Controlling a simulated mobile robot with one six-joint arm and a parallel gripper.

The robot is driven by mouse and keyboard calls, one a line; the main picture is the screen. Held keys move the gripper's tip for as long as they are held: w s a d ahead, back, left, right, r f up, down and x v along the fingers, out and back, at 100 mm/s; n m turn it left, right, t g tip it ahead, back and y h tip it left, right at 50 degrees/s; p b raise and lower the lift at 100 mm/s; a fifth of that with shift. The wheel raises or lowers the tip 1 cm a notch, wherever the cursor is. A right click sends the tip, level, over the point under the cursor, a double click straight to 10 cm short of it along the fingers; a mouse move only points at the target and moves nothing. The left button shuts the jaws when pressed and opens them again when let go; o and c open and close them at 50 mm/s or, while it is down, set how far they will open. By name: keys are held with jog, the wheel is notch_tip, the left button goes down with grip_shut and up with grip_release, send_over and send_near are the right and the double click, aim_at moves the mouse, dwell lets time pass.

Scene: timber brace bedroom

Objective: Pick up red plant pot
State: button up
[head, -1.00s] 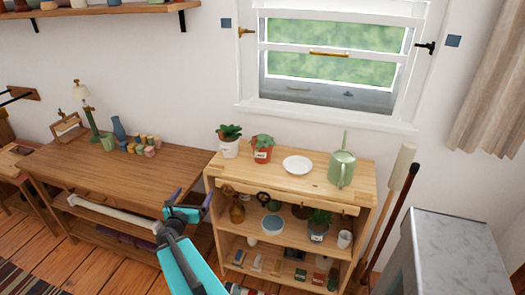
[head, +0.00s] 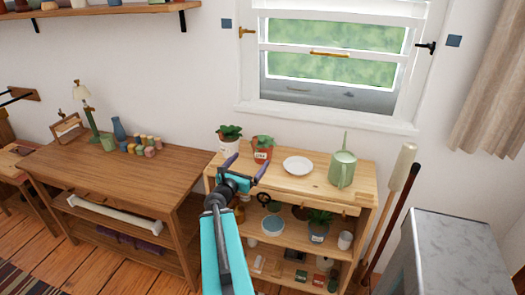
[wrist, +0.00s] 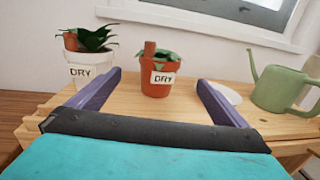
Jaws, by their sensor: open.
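The red plant pot (head: 261,155) stands upright on top of the light wooden shelf, with a green plant in it. In the wrist view the red plant pot (wrist: 156,82) carries a white label reading "DRY" and appears ahead, between the finger lines. My gripper (head: 246,164) is open and empty, just in front of the shelf top's edge. Its two purple fingers (wrist: 158,88) point toward the pot, which is beyond their tips and does not appear to be touched.
A white pot (wrist: 86,74) with a plant stands left of the red one. A white plate (head: 298,166) and a green watering can (head: 342,168) are to its right. The shelf top (head: 310,184) is bare along its front. A window (head: 330,60) is behind.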

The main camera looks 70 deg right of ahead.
aim_at(258, 151)
jog(key=shift+s+d+p, duration=0.15)
jog(key=shift+d+p, duration=0.5)
jog(key=shift+d, duration=1.5)
jog(key=shift+s+d+p, duration=0.15)
jog(key=shift+d+p, duration=0.45)
jog(key=shift+d, duration=1.55)
jog(key=shift+d+r+p, duration=0.1)
jog(key=shift+d+p, duration=0.85)
jog(key=shift+d, duration=0.45)
jog(key=shift+s+d+p, duration=0.15)
jog(key=shift+d+p, duration=0.25)
jog(key=shift+d, duration=0.75)
